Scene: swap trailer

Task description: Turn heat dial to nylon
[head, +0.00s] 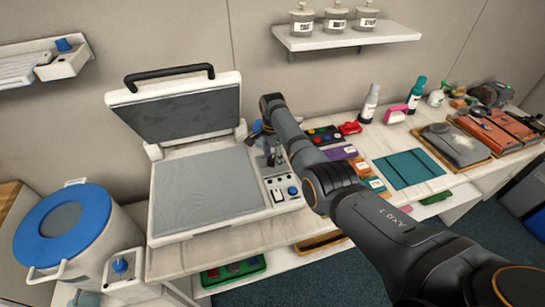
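The press (205,232) stands on the bench with its lid (178,115) raised. Its control panel (284,204) is at the right front corner, with a round blue dial (292,190) and small switches. The panel lettering is too small to read, so I cannot tell the dial's setting. My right gripper (270,158) points down over the bed's right edge, just behind the panel and apart from the blue dial. Its fingers are small and partly hidden by my arm, so I cannot tell whether they are open. My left gripper is not in view.
Colored items and a teal mat (411,169) lie right of the press. Bottles (369,103) stand behind. A jar shelf (345,38) hangs above.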

